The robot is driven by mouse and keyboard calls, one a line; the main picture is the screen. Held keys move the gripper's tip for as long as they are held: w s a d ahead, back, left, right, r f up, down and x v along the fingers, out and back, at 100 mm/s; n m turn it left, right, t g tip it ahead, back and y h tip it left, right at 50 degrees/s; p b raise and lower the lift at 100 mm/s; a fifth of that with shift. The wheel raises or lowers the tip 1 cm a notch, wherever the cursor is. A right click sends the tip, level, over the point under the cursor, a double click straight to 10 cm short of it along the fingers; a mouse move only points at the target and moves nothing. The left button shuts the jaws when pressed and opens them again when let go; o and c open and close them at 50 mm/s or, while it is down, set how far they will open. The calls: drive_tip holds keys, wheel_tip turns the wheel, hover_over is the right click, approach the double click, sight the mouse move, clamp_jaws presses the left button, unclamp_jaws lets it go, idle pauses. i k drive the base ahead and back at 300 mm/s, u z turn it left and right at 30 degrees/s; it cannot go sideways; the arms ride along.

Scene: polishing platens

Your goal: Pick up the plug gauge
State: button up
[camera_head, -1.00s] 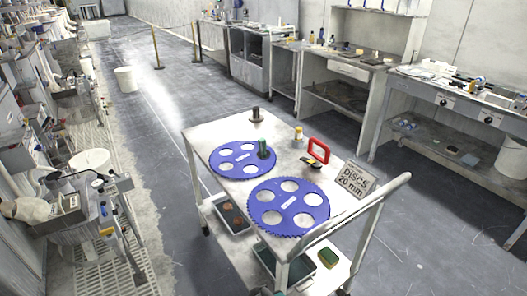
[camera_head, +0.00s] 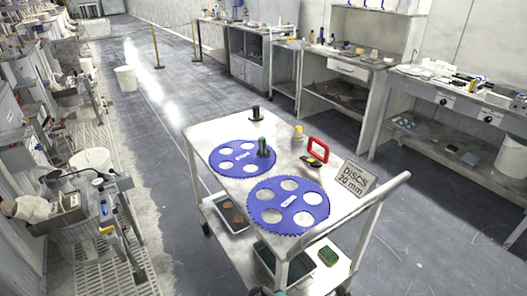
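A short dark green cylinder (camera_head: 263,147) stands upright at the right side of the far disc. A dark cylinder with a wider base (camera_head: 255,113) stands at the cart's far corner. Either could be the plug gauge; I cannot tell which at this size.
Trays (camera_head: 284,268) sit on the lower shelf.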

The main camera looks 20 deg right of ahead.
sight(262, 153)
drive_tip(key=u, duration=0.5)
drive_tip(key=k, duration=0.9)
drive_tip(key=u, duration=1.05)
drive_tip(key=k, duration=0.4)
drive_tip(key=z, duration=0.5)
drive_tip(key=i, duration=1.85)
drive_tip(key=u, duration=0.4)
